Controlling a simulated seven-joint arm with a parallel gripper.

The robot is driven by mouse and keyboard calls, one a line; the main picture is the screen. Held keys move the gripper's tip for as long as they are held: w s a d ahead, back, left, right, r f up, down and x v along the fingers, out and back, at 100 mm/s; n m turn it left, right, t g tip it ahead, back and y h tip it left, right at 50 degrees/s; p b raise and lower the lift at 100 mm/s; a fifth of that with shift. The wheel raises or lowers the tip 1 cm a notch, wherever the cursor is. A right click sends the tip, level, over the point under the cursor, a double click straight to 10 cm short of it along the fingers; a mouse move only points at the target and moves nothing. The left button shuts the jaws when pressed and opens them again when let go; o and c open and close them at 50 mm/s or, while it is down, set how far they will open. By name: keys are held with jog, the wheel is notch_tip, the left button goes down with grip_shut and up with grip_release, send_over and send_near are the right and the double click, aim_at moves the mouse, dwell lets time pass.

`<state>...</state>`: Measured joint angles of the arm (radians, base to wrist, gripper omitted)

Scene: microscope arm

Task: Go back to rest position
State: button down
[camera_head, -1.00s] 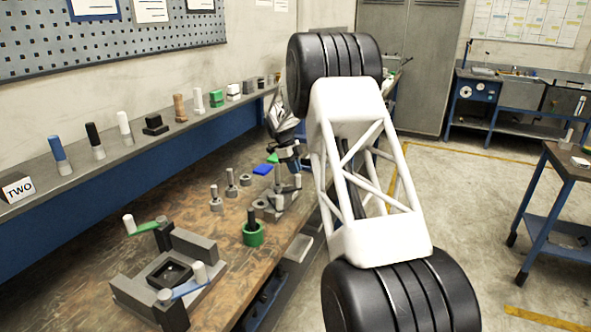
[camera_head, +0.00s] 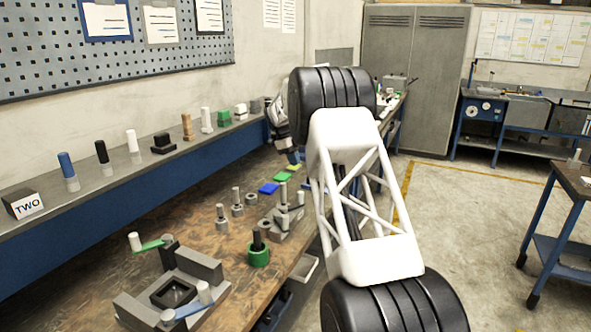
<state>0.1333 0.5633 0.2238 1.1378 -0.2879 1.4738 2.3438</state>
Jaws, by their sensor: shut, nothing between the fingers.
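My arm, with its white lattice link and black joints, stretches across the middle of the view. My gripper (camera_head: 292,156) shows only partly at the far end, left of the upper black joint. It points down above the far part of the wooden workbench (camera_head: 110,272). Its fingers look small and dark, shut with nothing between them. It appears apart from the grey fixture with upright pins (camera_head: 283,222) nearer on the bench. Part of the gripper is hidden behind my arm.
A grey vise-like fixture (camera_head: 205,264) and a green ring part (camera_head: 258,255) stand on the near bench. Several pegs and blocks line the wall shelf (camera_head: 95,198). The floor (camera_head: 470,225) at right is open.

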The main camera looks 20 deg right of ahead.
jog(key=shift+r, duration=0.3)
dwell(0.4)
jog(key=s+a+r+n+t, duration=0.1)
jog(key=s+a+r+n, duration=0.35)
jog(key=s, duration=0.65)
jog(key=s+a+r+n+t+y, duration=0.1)
jog(key=s+a+r+n, duration=0.25)
jog(key=s+r, duration=0.45)
jog(key=s+a+r+n+t, duration=0.1)
jog(key=s+a+r+n, duration=0.3)
jog(key=s, duration=0.9)
jog(key=s+a+f+n+t, duration=0.1)
jog(key=s+n, duration=0.4)
jog(key=s, duration=0.7)
jog(key=s+a+f+n+t+y, duration=0.1)
jog(key=s+a+f+n, duration=0.2)
jog(key=s, duration=1)
jog(key=s+a+f+n+y, duration=0.1)
jog(key=s+a+f+n, duration=0.1)
jog(key=s+f+n, duration=0.5)
jog(key=s, duration=0.6)
jog(key=shift+s+t, duration=0.2)
jog(key=shift+t, duration=0.2)
